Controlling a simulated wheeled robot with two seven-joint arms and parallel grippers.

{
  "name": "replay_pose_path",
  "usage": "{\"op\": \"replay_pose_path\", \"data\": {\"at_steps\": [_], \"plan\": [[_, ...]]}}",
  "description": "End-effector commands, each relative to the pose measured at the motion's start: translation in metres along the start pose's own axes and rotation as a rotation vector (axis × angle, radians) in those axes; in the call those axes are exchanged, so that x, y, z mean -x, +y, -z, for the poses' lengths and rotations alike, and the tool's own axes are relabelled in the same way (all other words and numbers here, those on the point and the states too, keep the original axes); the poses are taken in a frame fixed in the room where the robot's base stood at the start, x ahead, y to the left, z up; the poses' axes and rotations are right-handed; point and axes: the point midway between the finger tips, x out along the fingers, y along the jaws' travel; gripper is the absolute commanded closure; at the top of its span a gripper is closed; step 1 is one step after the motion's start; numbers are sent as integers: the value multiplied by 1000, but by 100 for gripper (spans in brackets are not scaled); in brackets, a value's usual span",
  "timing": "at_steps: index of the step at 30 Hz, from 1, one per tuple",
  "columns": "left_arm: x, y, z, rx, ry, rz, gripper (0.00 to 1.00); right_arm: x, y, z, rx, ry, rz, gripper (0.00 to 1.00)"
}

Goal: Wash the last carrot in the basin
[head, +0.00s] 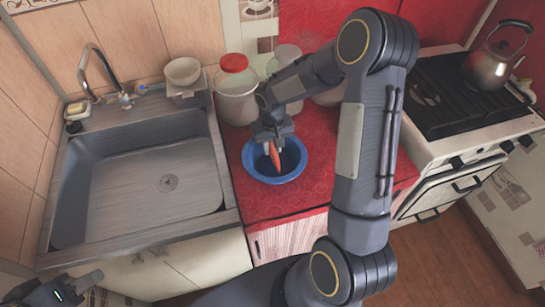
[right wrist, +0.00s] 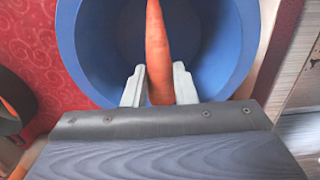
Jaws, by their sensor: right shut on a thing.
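The carrot (head: 275,157) is orange and is held over the blue bowl (head: 254,172) on the red counter. My right gripper (head: 272,142) is shut on it. In the right wrist view the carrot (right wrist: 157,50) sits between the two grey fingers (right wrist: 159,88), with the bowl (right wrist: 88,50) around it. I cannot tell whether the carrot touches the bowl. The metal basin (head: 140,190) on the left is empty, with its drain showing. My left gripper (head: 78,286) is at the bottom left, in front of the basin; its fingers are partly cut off.
The faucet (head: 100,75) stands behind the basin. A red-lidded jar (head: 236,95) and other jars stand behind the bowl. White bowls (head: 183,72) sit on a stand at the basin's back right. A stove (head: 440,105) with a kettle (head: 490,65) is at the right.

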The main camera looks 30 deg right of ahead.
Motion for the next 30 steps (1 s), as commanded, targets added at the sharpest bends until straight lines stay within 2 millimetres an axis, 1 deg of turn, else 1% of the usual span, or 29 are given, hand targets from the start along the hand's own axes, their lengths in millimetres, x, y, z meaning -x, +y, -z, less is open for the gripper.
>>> {"op": "replay_pose_path", "data": {"at_steps": [1, 18, 21, 30], "plan": [[5, 2, 2, 0, 0, 0, 64, 8, 0, 0, 0, 2, 0, 97], [28, 13, 14, 0, 0, 0, 64, 53, 0, 0, -1, 1, -1, 97], [30, 14, 15, 0, 0, 0, 64, 57, 0, 0, -1, 1, -1, 97], [29, 14, 15, 0, 0, 0, 64, 56, 0, 0, 0, 0, 0, 97]]}}
